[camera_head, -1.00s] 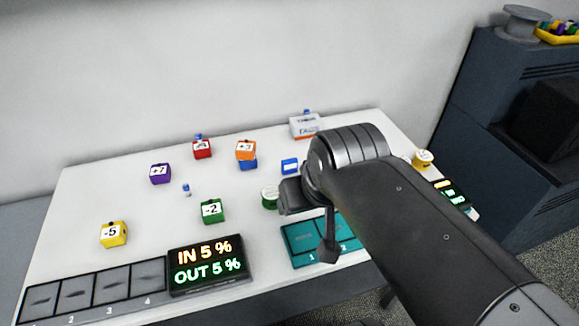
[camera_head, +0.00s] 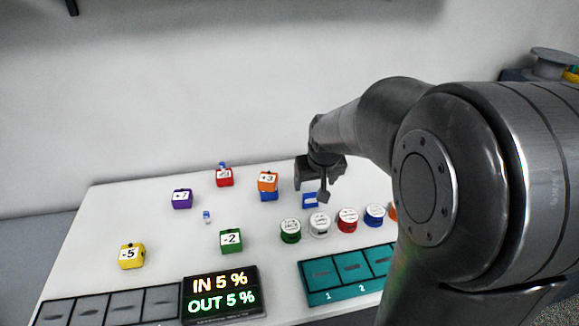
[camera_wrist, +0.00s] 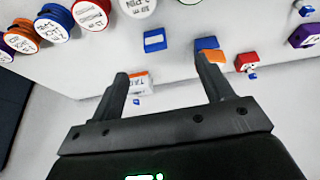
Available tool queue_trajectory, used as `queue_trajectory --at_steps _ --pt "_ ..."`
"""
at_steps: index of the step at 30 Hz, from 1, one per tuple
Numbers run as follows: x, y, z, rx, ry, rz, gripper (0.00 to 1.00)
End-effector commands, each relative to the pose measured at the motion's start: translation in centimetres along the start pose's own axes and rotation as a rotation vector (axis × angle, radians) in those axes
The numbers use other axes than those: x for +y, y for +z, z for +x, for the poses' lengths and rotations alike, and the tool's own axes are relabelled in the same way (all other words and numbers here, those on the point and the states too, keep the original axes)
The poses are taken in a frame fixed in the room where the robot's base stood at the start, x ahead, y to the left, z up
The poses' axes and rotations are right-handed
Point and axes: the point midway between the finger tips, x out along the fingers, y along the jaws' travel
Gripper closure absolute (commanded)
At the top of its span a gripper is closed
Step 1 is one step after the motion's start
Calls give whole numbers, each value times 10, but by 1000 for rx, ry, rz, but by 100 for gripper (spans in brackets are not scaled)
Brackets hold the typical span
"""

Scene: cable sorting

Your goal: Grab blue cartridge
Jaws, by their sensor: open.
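A blue cartridge with a white label (camera_head: 310,201) lies on the white table, partly covered by my gripper in the head view. In the wrist view the blue cartridge (camera_wrist: 154,40) lies ahead of the fingertips, roughly in line with the gap between them. A second blue block (camera_head: 269,196) sits under an orange +3 block (camera_head: 268,180); it also shows in the wrist view (camera_wrist: 207,43). My gripper (camera_head: 322,192) is at the far side of the first cartridge, pointing down. Its two fingers (camera_wrist: 161,72) are apart with nothing held.
A row of round spools (camera_head: 347,218) stands in front of the cartridge. A red block (camera_head: 224,178), purple block (camera_head: 182,199), green block (camera_head: 231,240) and yellow block (camera_head: 132,256) stand to the left. A white box (camera_wrist: 138,84) lies near the left finger in the wrist view.

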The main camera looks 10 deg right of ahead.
Motion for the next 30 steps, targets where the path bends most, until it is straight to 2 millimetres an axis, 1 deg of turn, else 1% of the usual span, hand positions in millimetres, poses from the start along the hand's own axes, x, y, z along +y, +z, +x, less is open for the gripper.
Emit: queue_trajectory --at_steps 1,3,7,9,14,22,30 --pt "5 -6 17 -10 -5 5 27" --pt "11 -14 35 -14 -10 8 27" --pt "19 -24 61 -17 -17 13 27" --pt "22 -27 70 -17 -20 14 27" --pt "23 -29 83 -18 -23 15 27" --pt "22 -28 121 -18 -22 14 27" --pt "21 -28 139 -18 -23 15 27"
